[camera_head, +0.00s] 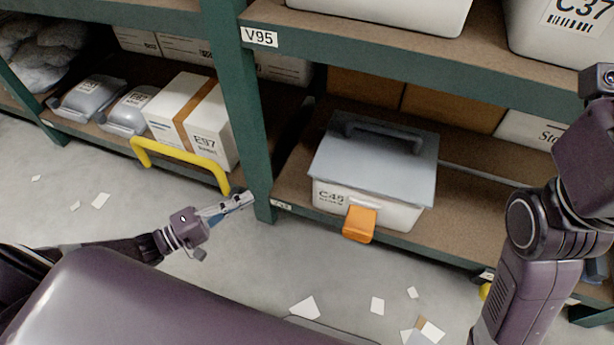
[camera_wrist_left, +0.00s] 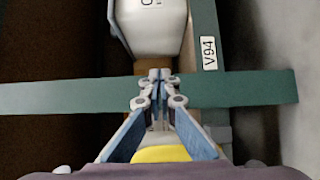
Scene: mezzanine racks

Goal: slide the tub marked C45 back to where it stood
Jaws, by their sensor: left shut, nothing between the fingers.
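The tub marked C45 (camera_head: 330,198) is white with a grey lid and an orange tab (camera_head: 360,224) on its front. It stands upright on the low shelf, its front close to the shelf's front edge. A white container with a partly cut-off label, likely this tub, shows in the left wrist view (camera_wrist_left: 155,25). My left gripper (camera_head: 247,197) is shut and empty. It is in front of the green rack post, left of the tub and apart from it; its fingertips also show in the wrist view (camera_wrist_left: 159,76). My right arm is at the right; its gripper cannot be made out.
The green post (camera_head: 240,100) stands between the two bays. A yellow rail (camera_head: 183,149) projects close to my left gripper, before the carton marked E97 (camera_head: 219,142). Paper scraps (camera_head: 305,307) lie on the floor.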

